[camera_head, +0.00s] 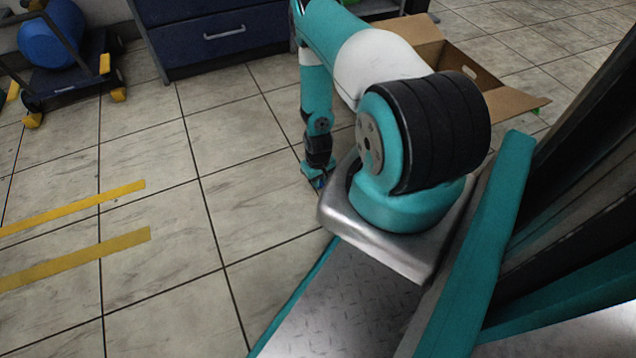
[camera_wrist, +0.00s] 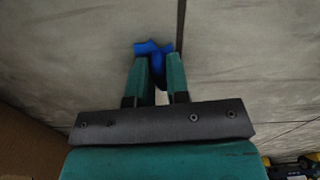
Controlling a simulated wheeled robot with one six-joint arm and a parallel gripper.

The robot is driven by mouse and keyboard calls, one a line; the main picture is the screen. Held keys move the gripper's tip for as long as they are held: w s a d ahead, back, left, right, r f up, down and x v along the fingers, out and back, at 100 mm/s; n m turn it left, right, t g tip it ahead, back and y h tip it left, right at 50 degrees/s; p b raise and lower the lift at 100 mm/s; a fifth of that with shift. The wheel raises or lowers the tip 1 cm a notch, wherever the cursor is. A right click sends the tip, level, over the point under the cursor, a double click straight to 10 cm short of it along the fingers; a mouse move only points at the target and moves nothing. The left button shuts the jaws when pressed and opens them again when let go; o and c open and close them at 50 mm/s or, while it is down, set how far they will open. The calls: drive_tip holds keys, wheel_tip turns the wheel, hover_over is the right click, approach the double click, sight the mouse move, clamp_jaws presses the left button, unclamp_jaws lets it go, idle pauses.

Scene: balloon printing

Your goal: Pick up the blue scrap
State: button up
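The blue scrap (camera_wrist: 153,48) shows in the wrist view at the fingertips of my gripper (camera_wrist: 158,62). Part of it fills the narrow gap between the two teal fingers, and its left end sticks out past the left fingertip. The fingers are apart, with the scrap between or just beneath them; I cannot tell whether they press on it. In the head view my gripper (camera_head: 316,176) points down close to the tiled floor, and a small bit of blue shows at its tip. The rest of the scrap is hidden there.
An open cardboard box (camera_head: 470,65) stands behind my arm. A dark blue drawer cabinet (camera_head: 222,38) is at the back. A cart (camera_head: 75,80) with a blue tank (camera_head: 52,40) stands at the far left. Yellow floor strips (camera_head: 75,258) lie left; the tiles between are clear.

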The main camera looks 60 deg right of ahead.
clamp_jaws()
drive_tip(key=shift+r, duration=0.1)
wheel_tip(320, 180, up, 20)
drive_tip(key=p, duration=1)
drive_tip(key=shift+p, duration=0.3)
